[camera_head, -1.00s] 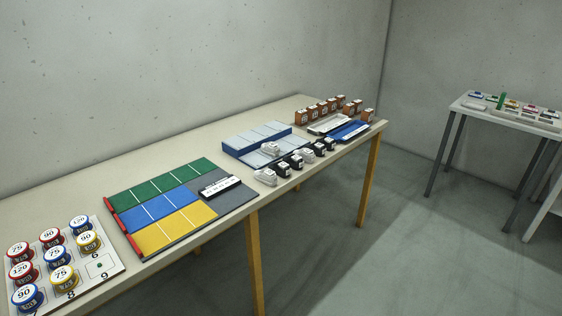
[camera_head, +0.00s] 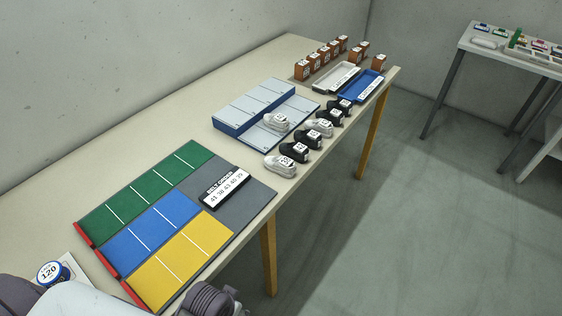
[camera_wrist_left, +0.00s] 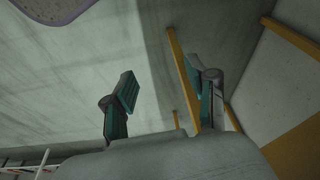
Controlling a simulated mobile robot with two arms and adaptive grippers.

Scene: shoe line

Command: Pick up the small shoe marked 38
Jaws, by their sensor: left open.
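Several small shoes, white and black with white labels, stand in a row along the table's front edge. The nearest is a white shoe (camera_head: 280,166), then a black shoe (camera_head: 307,139) and another white shoe (camera_head: 319,127) further back. One more white shoe (camera_head: 276,122) stands apart on the lower step of a blue and grey rack (camera_head: 228,128). The label numbers are too small to read, so I cannot tell which is 38. My left gripper (camera_wrist_left: 160,88) is open and empty in the left wrist view, over the floor. My right gripper is not in view.
Brown boxes (camera_head: 304,70), a white tray (camera_head: 336,77) and a blue tray (camera_head: 361,86) stand behind the shoes. Part of my arm shows low left.

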